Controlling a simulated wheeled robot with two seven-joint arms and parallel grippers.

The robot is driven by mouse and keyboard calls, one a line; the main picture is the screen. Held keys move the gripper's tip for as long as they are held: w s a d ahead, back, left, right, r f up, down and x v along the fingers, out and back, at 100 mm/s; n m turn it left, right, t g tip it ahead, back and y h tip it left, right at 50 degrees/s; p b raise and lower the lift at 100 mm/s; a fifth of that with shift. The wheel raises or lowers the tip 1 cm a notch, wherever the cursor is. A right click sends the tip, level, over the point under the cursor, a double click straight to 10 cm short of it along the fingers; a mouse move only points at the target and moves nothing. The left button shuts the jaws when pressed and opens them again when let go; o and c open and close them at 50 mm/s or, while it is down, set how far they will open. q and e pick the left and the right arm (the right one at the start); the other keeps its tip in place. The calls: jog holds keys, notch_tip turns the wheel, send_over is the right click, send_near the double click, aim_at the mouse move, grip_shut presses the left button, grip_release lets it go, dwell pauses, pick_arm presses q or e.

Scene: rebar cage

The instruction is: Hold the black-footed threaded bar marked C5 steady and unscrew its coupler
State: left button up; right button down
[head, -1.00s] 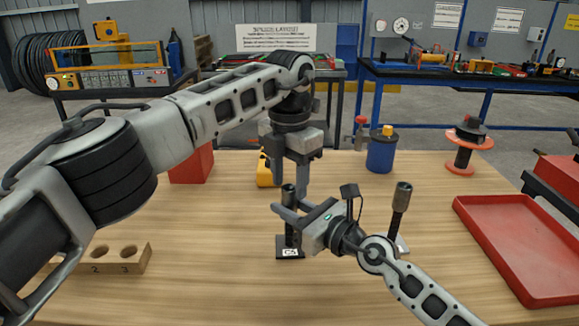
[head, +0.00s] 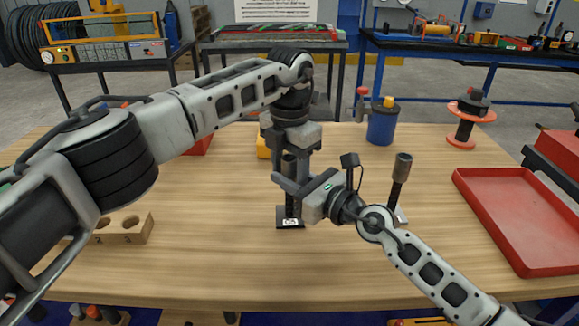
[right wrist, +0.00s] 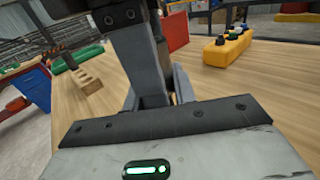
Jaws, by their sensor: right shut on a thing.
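The black-footed threaded bar (head: 291,213) stands upright on the table in the head view; its foot tag is too small to read surely. My right gripper (head: 282,190) is shut on this bar from the right, above the foot. My left gripper (head: 290,160) points down from above, its fingers on either side of the bar's top, where the coupler (head: 289,165) is mostly hidden. They look open around it; contact cannot be made out. In the right wrist view, a grey finger of my left gripper (right wrist: 143,65) stands before the right jaws and hides the bar.
A second bar with a pale foot (head: 400,180) stands to the right. A red tray (head: 520,225) lies at the right. A wooden block with holes (head: 130,230) is at the left. A blue can (head: 381,125) and a red reel (head: 466,120) stand at the back.

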pick_arm(q)
jog(key=shift+r, duration=2.3)
pick_arm(e)
jog(key=c, duration=1.1)
grip_release()
jog(key=shift+o, duration=0.2)
